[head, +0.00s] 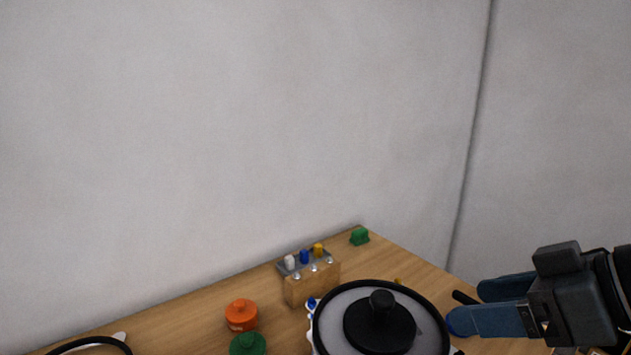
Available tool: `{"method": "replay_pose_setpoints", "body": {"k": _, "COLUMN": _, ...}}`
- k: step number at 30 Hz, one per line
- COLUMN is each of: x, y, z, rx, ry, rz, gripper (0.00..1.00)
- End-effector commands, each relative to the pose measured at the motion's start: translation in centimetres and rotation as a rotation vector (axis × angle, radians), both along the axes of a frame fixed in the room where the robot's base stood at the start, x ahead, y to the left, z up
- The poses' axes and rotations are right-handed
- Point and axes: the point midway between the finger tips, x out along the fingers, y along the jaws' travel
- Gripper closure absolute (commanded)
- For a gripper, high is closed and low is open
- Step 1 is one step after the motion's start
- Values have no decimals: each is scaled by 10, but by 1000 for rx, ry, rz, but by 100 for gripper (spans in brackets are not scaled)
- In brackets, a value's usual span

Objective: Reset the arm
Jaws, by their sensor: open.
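My gripper (465,308) is at the lower right, reaching in from the right edge. Its blue fingers point left and stand apart. I see nothing held between them. The fingertips are close to the right side of a round lid with a black rim and a black knob (380,325). From this view I cannot tell whether they touch it. The rest of my arm runs out of the picture on the right.
A wooden table (190,335) fills the bottom. On it are a wooden block with coloured pegs (312,285), an orange knobbed piece (241,315), a green round piece (248,345), a small green block (359,237) and a black-rimmed round thing (95,341). Grey walls stand behind.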

Motion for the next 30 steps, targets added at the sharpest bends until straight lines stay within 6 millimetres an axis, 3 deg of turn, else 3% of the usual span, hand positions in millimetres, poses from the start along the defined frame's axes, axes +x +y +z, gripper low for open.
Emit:
{"method": "replay_pose_setpoints", "body": {"k": 9, "x": 17, "y": 50, "z": -2, "rx": 365, "ry": -125, "rz": -186, "gripper": 29}}
{"method": "replay_pose_setpoints", "body": {"k": 17, "x": 8, "y": 63, "z": -34, "rx": 578, "ry": -173, "rz": -426, "gripper": 29}}
{"method": "replay_pose_setpoints", "body": {"k": 23, "x": -23, "y": 61, "z": -77, "rx": 633, "ry": -183, "rz": -617, "gripper": 29}}
{"method": "replay_pose_setpoints", "body": {"k": 30, "x": -87, "y": 50, "z": -132, "rx": 571, "ry": -197, "rz": -806, "gripper": 29}}
